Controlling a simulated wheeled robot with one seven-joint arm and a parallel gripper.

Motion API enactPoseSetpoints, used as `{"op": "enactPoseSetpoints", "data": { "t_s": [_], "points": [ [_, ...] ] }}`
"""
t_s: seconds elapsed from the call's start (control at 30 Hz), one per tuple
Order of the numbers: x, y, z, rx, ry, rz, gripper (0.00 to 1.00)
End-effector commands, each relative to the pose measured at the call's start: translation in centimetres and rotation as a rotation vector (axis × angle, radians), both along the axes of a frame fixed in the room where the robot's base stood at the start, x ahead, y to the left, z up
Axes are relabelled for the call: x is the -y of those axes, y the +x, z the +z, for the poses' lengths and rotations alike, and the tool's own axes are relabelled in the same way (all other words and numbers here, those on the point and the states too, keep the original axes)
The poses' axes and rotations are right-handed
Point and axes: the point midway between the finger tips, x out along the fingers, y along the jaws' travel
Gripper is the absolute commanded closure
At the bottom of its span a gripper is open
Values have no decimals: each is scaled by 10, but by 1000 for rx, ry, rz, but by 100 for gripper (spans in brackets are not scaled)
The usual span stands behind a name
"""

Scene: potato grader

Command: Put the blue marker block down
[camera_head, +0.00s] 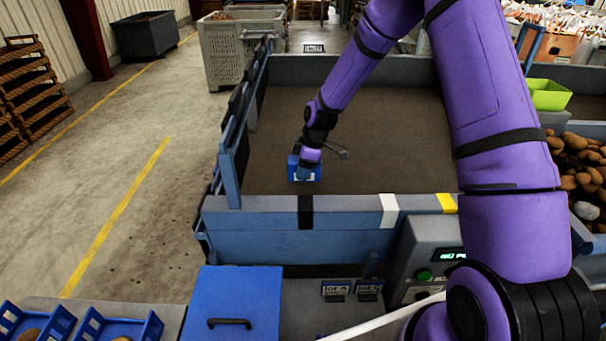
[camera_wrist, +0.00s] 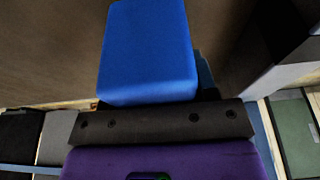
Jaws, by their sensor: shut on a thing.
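The blue marker block (camera_head: 304,170) is at the end of my purple arm, over the brown floor of the blue-walled grader bed, towards its left front. In the wrist view the blue block (camera_wrist: 148,52) fills the upper middle, beyond a dark bar with bolts. My gripper (camera_head: 306,162) is shut on the block. Its fingers are mostly hidden behind the block. I cannot tell whether the block touches the bed.
The bed's front wall (camera_head: 340,208) carries black, white and yellow marks. A control box (camera_head: 430,265) with a green button stands at the front. Potatoes (camera_head: 578,165) and a green tray (camera_head: 549,95) are at the right. The brown bed surface (camera_head: 400,130) around the block is mostly clear.

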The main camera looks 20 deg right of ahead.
Motion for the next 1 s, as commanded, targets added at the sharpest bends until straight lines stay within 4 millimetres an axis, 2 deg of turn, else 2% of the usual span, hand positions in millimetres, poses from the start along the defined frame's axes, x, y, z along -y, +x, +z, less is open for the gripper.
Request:
{"op": "enactPoseSetpoints", "data": {
  "t_s": [0.3, 0.67, 0.7, 0.8, 1.0],
  "points": [
    [0, 0, -35, -1, 0, -2, 78],
    [0, 0, -39, 0, 0, -1, 78],
    [0, 0, -40, 0, 0, -1, 45],
    [0, 0, -40, 0, 0, -1, 22],
    [0, 0, -40, 0, 0, -1, 21]
  ]
}}
